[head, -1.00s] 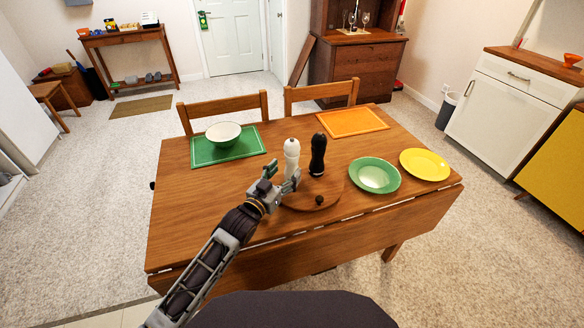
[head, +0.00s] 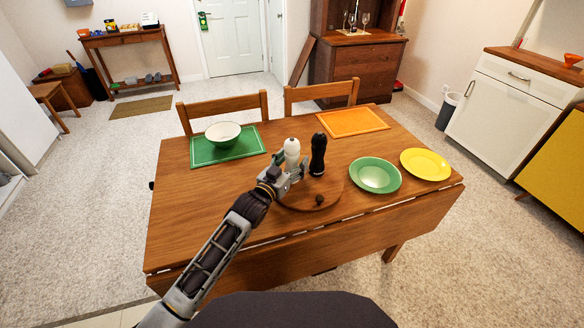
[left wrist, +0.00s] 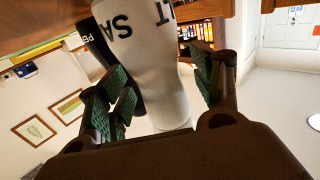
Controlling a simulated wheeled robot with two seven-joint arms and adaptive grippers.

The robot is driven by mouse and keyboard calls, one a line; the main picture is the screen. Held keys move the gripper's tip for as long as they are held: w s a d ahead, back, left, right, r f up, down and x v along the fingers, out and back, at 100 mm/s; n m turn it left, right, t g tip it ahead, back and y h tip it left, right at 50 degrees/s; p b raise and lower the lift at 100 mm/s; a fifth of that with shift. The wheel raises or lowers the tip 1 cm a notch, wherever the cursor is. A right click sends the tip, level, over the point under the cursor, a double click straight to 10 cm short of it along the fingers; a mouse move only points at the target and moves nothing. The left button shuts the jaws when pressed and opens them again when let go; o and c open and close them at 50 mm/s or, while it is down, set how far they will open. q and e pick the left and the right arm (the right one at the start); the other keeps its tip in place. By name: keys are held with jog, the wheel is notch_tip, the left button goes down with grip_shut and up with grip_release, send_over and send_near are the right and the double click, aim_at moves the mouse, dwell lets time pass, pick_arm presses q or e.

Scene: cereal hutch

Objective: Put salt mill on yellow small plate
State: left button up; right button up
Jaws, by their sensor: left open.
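The white salt mill (head: 292,148) stands upright on a round wooden board (head: 318,200) on the table. The black pepper mill (head: 318,155) stands just right of it. My left gripper (head: 291,166) is open at the salt mill, with its fingers to either side of the mill's body. In the left wrist view the salt mill (left wrist: 163,75) fills the space between the green-padded fingers (left wrist: 163,95), and the pepper mill (left wrist: 97,45) shows behind the left finger. The yellow small plate (head: 425,164) lies empty at the table's right end. My right gripper is not in view.
A green plate (head: 375,175) lies between the board and the yellow plate. A white bowl (head: 223,134) sits on a green placemat (head: 204,155) at the back left. An orange placemat (head: 352,122) lies at the back right. The table's left front is clear.

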aim_at(292, 138)
pick_arm(q)
jog(key=shift+c, duration=0.2)
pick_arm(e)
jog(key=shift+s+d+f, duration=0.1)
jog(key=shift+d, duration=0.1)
pick_arm(q)
grip_shut()
jog(key=shift+r, duration=0.1)
jog(key=shift+r, duration=0.8)
notch_tip(292, 138, up, 8)
jog(key=shift+r+p, duration=0.2)
jog(key=shift+p, duration=0.7)
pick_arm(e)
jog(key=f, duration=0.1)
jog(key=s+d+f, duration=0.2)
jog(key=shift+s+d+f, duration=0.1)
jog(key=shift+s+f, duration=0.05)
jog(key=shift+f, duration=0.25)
